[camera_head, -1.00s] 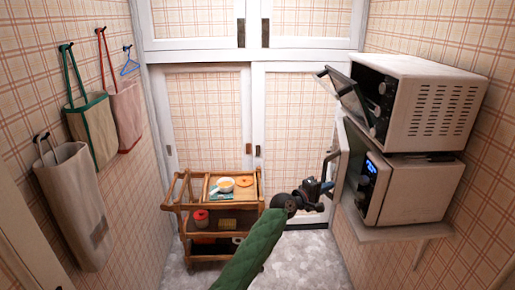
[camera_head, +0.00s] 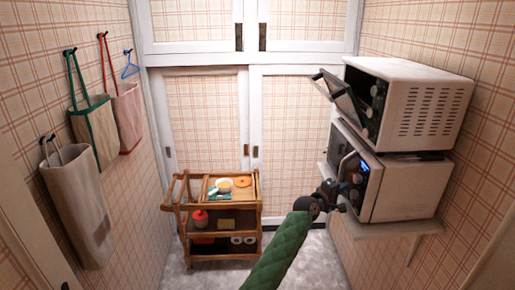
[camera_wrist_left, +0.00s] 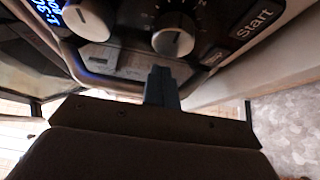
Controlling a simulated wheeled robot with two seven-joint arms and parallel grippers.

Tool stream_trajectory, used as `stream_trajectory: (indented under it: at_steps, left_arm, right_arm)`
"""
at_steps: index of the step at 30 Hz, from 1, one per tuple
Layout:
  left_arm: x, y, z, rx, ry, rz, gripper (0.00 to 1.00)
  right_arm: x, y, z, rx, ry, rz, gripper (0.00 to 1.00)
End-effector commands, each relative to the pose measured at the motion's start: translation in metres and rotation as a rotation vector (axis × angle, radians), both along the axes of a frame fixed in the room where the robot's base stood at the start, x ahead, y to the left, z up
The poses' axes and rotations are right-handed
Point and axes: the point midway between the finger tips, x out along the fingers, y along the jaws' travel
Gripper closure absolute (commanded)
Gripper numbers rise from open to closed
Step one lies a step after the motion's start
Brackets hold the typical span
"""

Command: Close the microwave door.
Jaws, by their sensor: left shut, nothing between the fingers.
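The white microwave (camera_head: 405,190) is the lower appliance on the right wall shelf. My left gripper (camera_head: 338,193) is shut and empty in front of the control panel, at the microwave's near front. In the left wrist view, the closed fingertips (camera_wrist_left: 163,85) are just below the panel's knobs (camera_wrist_left: 173,37) and Start button (camera_wrist_left: 255,20). Contact is unclear. My right gripper is not in view.
A toaster oven (camera_head: 425,105) with its door (camera_head: 335,92) hanging open sits above the microwave. The shelf (camera_head: 400,230) juts from the wall. A wooden trolley (camera_head: 215,220) stands at the back left. Bags (camera_head: 80,200) hang on the left wall. The floor between is clear.

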Motion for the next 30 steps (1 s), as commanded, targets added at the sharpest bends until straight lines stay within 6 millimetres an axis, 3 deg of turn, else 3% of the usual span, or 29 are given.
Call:
stream_trajectory:
  at_steps: [10,18,24,30]
  left_arm:
    - [0.0,0.0,0.0,0.0,0.0,0.0,1.0]
    - [-0.008,0.008,-0.003,-0.001,0.001,0.0,1.0]
    - [-0.028,0.031,-0.005,-0.001,-0.001,0.0,1.0]
    - [-0.045,0.049,-0.002,-0.001,0.0,0.0,1.0]
  right_arm:
    - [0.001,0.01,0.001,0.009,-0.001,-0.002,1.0]
    - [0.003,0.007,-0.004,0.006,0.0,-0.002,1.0]
    - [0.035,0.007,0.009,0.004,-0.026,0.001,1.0]
    - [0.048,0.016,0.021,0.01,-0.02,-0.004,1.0]
